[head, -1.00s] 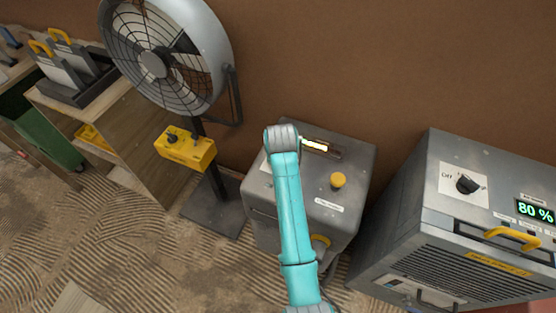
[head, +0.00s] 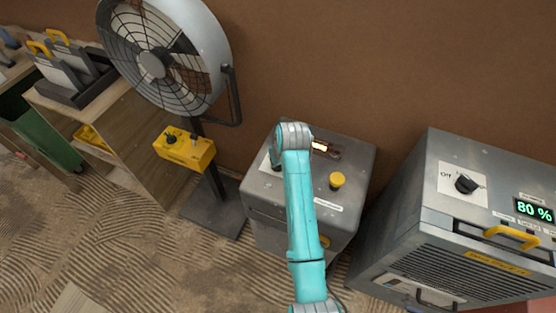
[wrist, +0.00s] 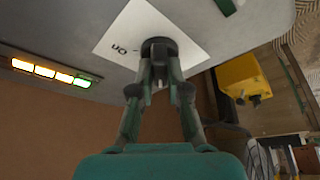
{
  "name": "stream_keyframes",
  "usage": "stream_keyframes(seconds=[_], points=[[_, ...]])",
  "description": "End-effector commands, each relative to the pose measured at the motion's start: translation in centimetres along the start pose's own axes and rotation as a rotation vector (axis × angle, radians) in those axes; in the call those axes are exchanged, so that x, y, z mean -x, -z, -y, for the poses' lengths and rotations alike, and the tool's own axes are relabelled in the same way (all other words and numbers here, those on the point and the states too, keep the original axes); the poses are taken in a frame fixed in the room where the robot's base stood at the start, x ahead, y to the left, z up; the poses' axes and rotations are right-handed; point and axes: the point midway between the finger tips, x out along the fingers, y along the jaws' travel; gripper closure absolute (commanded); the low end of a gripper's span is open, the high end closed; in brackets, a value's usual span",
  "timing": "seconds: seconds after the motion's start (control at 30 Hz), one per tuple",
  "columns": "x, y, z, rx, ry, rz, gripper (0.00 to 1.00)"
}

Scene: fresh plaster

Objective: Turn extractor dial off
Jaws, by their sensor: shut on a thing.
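A grey metal box (head: 352,172) stands in the middle of the head view, with my teal arm (head: 300,215) reaching over its top. In the wrist view, a dark dial (wrist: 160,46) sits on a white plate (wrist: 128,32) whose lettering reads "On" upside down. My gripper (wrist: 159,66) is shut on this dial, with a finger on each side. The dial's pointer is hidden, so its setting cannot be read. My arm hides most of the gripper in the head view.
The box also carries a light bar (wrist: 50,73) with orange to green segments and a yellow button (head: 337,181). A fan (head: 160,60) with a yellow control box (head: 187,150) stands left. A larger grey machine (head: 450,220) with its own dial (head: 466,184) and "80 %" display stands right.

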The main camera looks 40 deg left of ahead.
Motion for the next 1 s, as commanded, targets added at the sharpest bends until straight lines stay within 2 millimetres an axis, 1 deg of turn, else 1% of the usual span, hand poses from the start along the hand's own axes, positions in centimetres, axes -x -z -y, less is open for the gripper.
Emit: stream_keyframes(seconds=[0.1, 0.13, 0.17, 0.2, 0.23, 0.53, 0.63, 0.77, 1.0], points=[[0.0, 0.0, 0.0, 0.001, -0.001, 0.0, 1.0], [0.0, 0.0, 0.0, 0.001, -0.001, 0.0, 0.82], [0.0, 0.0, 0.0, 0.001, -0.001, 0.0, 0.75], [0.0, 0.0, 0.0, 0.001, -0.001, 0.0, 0.65], [0.0, 0.0, 0.0, 0.0, -0.001, 0.0, 0.59], [0.1, 0.0, 0.0, 0.0, -0.001, 0.0, 0.59], [0.7, 0.1, 0.0, -0.001, -0.001, -0.002, 0.59], [2.4, 0.1, -0.1, -0.001, -0.002, -0.004, 0.59], [7.2, 0.1, -0.1, -0.001, -0.002, -0.004, 0.59]])
